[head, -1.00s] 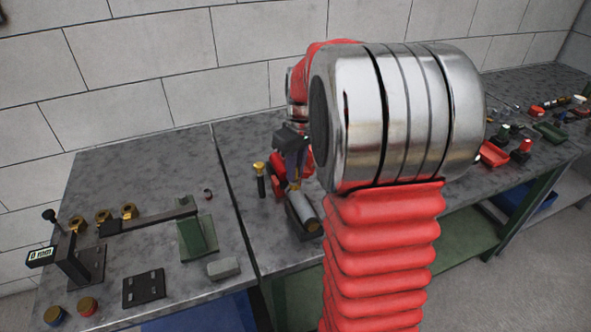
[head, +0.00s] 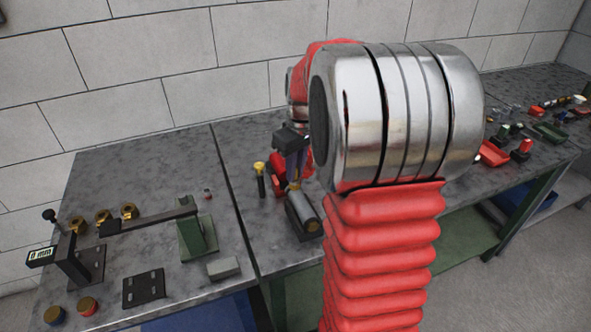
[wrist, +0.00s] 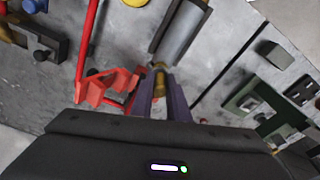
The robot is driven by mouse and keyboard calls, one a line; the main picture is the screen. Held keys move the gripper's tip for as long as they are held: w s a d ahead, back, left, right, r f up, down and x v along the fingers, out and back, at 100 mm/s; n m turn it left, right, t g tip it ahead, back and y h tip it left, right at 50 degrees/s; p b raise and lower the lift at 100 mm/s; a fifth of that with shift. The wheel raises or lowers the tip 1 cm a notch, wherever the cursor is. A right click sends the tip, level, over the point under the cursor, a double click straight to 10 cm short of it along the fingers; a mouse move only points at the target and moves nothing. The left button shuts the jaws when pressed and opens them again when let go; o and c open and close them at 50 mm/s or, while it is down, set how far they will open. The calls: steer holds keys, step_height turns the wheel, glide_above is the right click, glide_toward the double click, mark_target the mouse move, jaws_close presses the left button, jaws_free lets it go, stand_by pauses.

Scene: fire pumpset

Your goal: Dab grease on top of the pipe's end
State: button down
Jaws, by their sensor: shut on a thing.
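The pipe (head: 305,212) is a grey metal cylinder lying in a dark cradle on the bench, just below my gripper in the head view. It also shows at the top of the wrist view (wrist: 184,32). No grease is clearly visible.
A yellow-topped dark post (head: 260,178) stands left of the pipe. A red fixture (wrist: 108,88) is beside the fingers. The left bench holds a green stand (head: 197,238), a grey block (head: 223,268) and brass fittings (head: 128,211). A seam divides the benches.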

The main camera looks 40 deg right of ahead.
steer(key=shift+w, duration=0.25)
steer(key=shift+w+d, duration=0.3)
steer(key=shift+w, duration=0.6)
steer(key=shift+s, duration=0.15)
steer(key=shift+s+a, duration=0.15)
steer(key=shift+s, duration=0.35)
steer(key=shift+s+a, duration=0.15)
steer(key=shift+s, duration=0.35)
stand_by(0.8)
steer(key=shift+w, duration=0.15)
stand_by(0.5)
steer(key=shift+w+d, duration=0.15)
steer(key=shift+w, duration=0.35)
steer(key=shift+w+d, duration=0.15)
steer(key=shift+w, duration=0.35)
